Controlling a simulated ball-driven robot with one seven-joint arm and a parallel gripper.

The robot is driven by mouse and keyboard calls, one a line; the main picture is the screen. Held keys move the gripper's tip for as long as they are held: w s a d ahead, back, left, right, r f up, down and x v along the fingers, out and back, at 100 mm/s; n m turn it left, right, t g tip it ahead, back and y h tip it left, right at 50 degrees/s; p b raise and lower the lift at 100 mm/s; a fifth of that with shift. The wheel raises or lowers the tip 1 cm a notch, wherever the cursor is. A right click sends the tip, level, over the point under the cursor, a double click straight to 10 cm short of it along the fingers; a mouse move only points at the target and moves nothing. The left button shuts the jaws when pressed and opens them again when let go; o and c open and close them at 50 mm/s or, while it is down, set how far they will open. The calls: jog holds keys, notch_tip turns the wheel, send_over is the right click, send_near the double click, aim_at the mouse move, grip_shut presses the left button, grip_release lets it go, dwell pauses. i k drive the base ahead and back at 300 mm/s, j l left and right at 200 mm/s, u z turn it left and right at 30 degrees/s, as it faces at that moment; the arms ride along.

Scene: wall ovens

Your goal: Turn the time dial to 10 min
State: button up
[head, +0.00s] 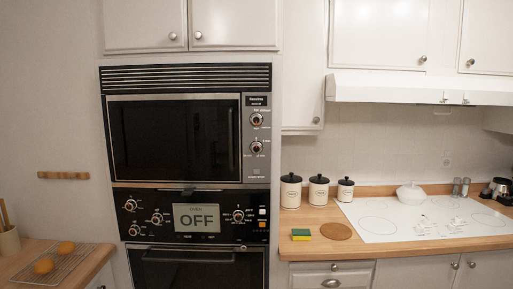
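Two round dials sit one above the other on the right-hand panel of the upper wall oven: an upper dial (256,119) and a lower dial (256,147). Both have dark rings with reddish marks. Their labels are too small to read, so I cannot tell which is the time dial or where it points. The upper oven (175,140) has a dark glass door, shut. Below it, a black control panel carries several more knobs, one (239,215) right of a display (196,217) reading OFF. My gripper is not in view.
A counter (295,225) on the right holds several lidded canisters, a sponge (300,234), a round board (336,231) and a white cooktop (405,220). Cabinets hang above. Nothing visible blocks the oven front.

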aim_at(255, 146)
jog(key=i+j+z, duration=0.1)
jog(key=i+z, duration=0.15)
jog(key=i, duration=0.25)
jog(key=i+j+z, duration=0.25)
jog(key=i, duration=0.25)
jog(key=i+j+z, duration=0.15)
jog(key=i+z, duration=0.15)
jog(key=i, duration=0.2)
jog(key=i+j+z, duration=0.25)
jog(key=i+j, duration=0.15)
